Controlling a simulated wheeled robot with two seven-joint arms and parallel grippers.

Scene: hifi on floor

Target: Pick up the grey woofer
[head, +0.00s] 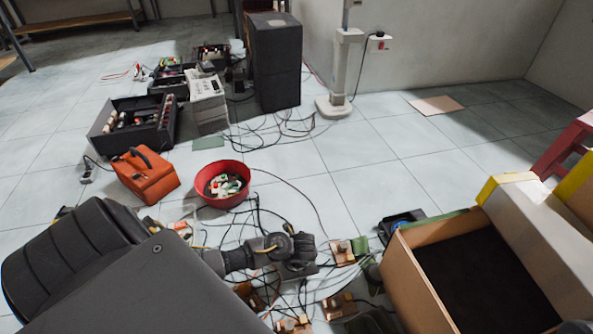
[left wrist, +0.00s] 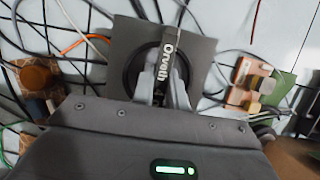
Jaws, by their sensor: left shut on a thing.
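The grey woofer (left wrist: 128,42) shows in the left wrist view as a square grey plate with a round black part in its middle. My left gripper (left wrist: 165,75) is shut on it, with a dark strap lettered in white running across the fingers. The fingers hide part of the woofer's middle. In the head view my left gripper (head: 298,256) is low in the centre, over the cables, and the woofer (head: 296,271) shows as a small dark plate under it. Whether the woofer touches the floor I cannot tell. My right gripper is not in view.
Loose cables and small copper-coloured boards (head: 343,252) lie around the gripper. A red bowl (head: 222,199) with small parts and an orange case (head: 145,176) stand behind it. An open brown box (head: 420,285) is at right. A tall dark speaker (head: 276,62) stands farther back.

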